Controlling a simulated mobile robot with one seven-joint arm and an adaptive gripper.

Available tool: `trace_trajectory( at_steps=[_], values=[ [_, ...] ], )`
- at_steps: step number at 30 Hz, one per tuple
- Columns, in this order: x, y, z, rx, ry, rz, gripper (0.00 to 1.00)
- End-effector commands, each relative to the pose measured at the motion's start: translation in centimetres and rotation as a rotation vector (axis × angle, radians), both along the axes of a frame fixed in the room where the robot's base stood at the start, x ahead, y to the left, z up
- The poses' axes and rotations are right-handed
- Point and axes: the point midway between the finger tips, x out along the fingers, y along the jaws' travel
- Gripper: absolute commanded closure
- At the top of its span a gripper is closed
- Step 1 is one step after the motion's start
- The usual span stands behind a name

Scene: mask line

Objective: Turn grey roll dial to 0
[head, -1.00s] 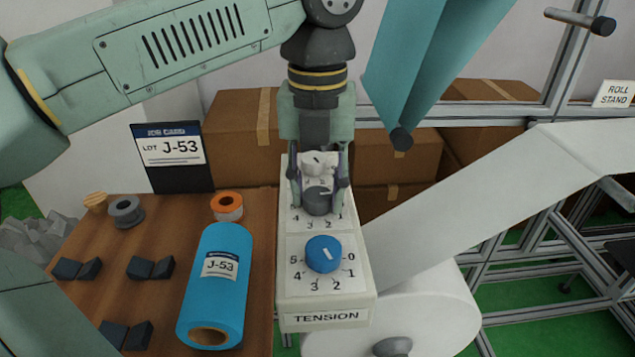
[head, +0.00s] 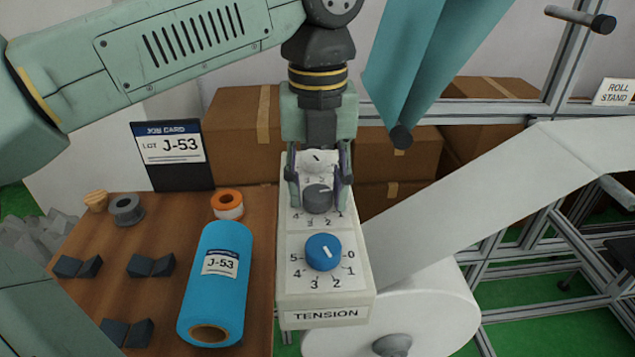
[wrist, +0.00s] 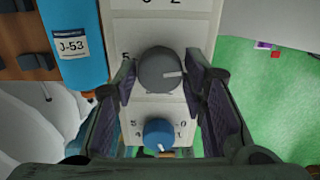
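The grey roll dial (head: 318,198) is the middle dial on the white TENSION panel (head: 325,295). It shows close up in the wrist view (wrist: 160,70), with its white pointer line aimed right. My gripper (head: 319,203) points down over this dial, one finger on each side. In the wrist view a small gap shows between each finger and the dial, so my gripper (wrist: 163,98) is open around it. The right finger hides the scale mark at the dial's right. A blue dial (head: 323,252) sits nearer on the panel; a whitish dial (head: 317,160) sits behind.
A blue roll (head: 215,285) labelled J-53 lies left of the panel on a brown table (head: 165,310). A large white roll (head: 440,310) and its web are at the right. Cardboard boxes (head: 235,140) and the job card (head: 170,157) stand behind.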

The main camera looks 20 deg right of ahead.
Motion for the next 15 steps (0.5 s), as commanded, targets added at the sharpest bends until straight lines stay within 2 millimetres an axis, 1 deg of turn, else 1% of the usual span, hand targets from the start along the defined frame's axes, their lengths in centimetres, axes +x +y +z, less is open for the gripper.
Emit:
trace_trajectory(
  at_steps=[1,6,15],
  values=[
    [0.03,-0.02,0.03,-0.001,-0.001,0.000,0.56],
    [0.07,-0.02,0.09,-0.002,-0.003,0.000,0.46],
    [0.10,-0.04,0.31,-0.003,-0.004,0.000,0.46]
  ],
)
